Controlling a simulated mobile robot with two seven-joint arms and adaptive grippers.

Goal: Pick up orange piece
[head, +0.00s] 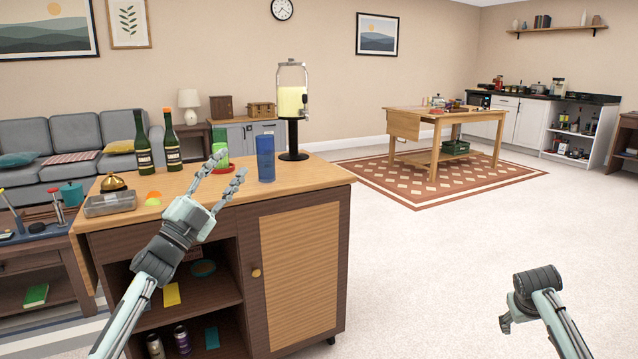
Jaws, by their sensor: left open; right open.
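A small orange piece (154,195) lies on the wooden top of the bar cabinet (325,177), toward its left part. A yellow-green piece (153,202) lies right in front of it. My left gripper (229,172) is open and empty over the cabinet's front edge, to the right of the orange piece and apart from it. My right gripper (505,322) is low at the right over the bare floor, far from the cabinet. Its fingers are mostly hidden behind its own wrist.
Beside the pieces are a clear box (110,204), a brass bell (113,183) and two dark bottles (143,145). A blue cup (265,158), a green item (220,142) and a drink dispenser (291,104) stand further right. The floor (430,270) at right is clear.

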